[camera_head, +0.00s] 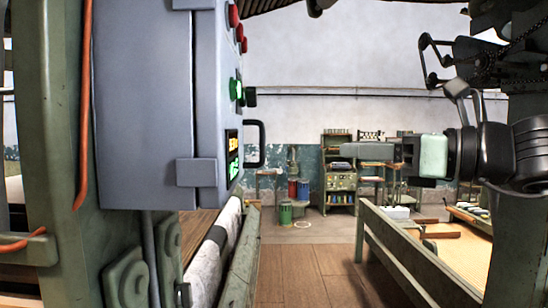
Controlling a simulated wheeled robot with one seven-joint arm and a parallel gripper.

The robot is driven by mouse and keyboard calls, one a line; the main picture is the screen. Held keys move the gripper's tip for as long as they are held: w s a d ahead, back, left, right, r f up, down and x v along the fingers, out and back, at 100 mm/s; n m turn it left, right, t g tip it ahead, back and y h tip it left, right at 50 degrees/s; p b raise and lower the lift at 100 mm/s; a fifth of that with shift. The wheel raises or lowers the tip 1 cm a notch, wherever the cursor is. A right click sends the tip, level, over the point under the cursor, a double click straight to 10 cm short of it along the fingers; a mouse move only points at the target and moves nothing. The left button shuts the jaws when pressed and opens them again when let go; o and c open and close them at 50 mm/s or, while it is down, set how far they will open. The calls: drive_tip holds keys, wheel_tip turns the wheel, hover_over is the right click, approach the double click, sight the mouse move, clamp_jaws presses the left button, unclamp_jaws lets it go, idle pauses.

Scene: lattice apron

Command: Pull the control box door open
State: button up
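The grey control box (146,110) is fixed to a green post at the left, seen mostly from its side. Its door (207,110) faces right and looks shut against the box, with a hinge block (196,172) along the near edge. A black bar handle (262,144) stands out from the door. My gripper (345,151) is at the right, pointing left towards the handle, apart from it with clear space between in the picture. It appears edge-on, so the gap between its fingers cannot be made out. Nothing visible is held in it.
A machine rail (240,255) runs below the box. A green-framed bench (405,255) is at right. Brown floor (305,275) lies open between them.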

sight(264, 142)
drive_tip(key=b, duration=0.2)
drive_tip(key=a+b, duration=0.1)
drive_tip(key=b, duration=0.2)
drive_tip(key=shift+w+f, duration=0.3)
drive_tip(key=shift+w, duration=0.05)
drive_tip(key=b, duration=0.3)
drive_tip(key=shift+a+r+b, duration=0.15)
drive_tip(key=shift+a+b, duration=0.05)
drive_tip(key=shift+b, duration=0.1)
drive_tip(key=x, duration=1.4)
drive_tip(key=shift+w+a+r, duration=0.15)
drive_tip(key=shift+w+r, duration=0.2)
drive_tip(key=shift+r, duration=0.1)
clamp_jaws()
